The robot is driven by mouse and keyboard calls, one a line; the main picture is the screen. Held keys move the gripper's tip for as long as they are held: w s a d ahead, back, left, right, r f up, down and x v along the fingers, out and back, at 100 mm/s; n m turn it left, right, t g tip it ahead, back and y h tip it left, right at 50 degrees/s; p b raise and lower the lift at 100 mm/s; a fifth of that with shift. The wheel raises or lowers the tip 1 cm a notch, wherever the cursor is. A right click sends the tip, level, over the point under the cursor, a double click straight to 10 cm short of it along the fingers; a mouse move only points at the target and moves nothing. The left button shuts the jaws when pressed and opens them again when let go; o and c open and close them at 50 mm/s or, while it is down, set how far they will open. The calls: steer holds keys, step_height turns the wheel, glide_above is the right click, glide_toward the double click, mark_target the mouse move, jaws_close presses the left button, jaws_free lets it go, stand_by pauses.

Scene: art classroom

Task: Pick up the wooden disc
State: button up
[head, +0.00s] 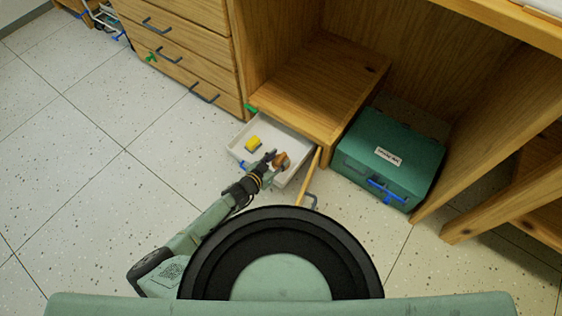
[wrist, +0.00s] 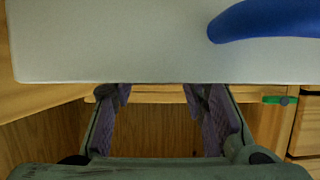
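An orange-brown wooden piece (head: 281,160), which looks like the wooden disc, is at the right end of the shallow white tray (head: 286,129). It is small and partly covered by my gripper (head: 277,161), which reaches in over the tray from the lower left. In the wrist view, my gripper (wrist: 158,95) has its two purple-padded fingers well apart. A pale panel (wrist: 110,45) hides the fingertips there, and no disc can be made out between them. I cannot tell whether the fingers touch the wooden piece.
A yellow block (head: 254,144) lies in the tray. A wooden cabinet (head: 315,85) stands just behind, with a drawer unit (head: 185,45) at the left. A green case (head: 390,155) with a blue handle is at the right. The floor (head: 75,185) at the left is clear.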

jaws_close()
stand_by(0.5)
stand_by(0.3)
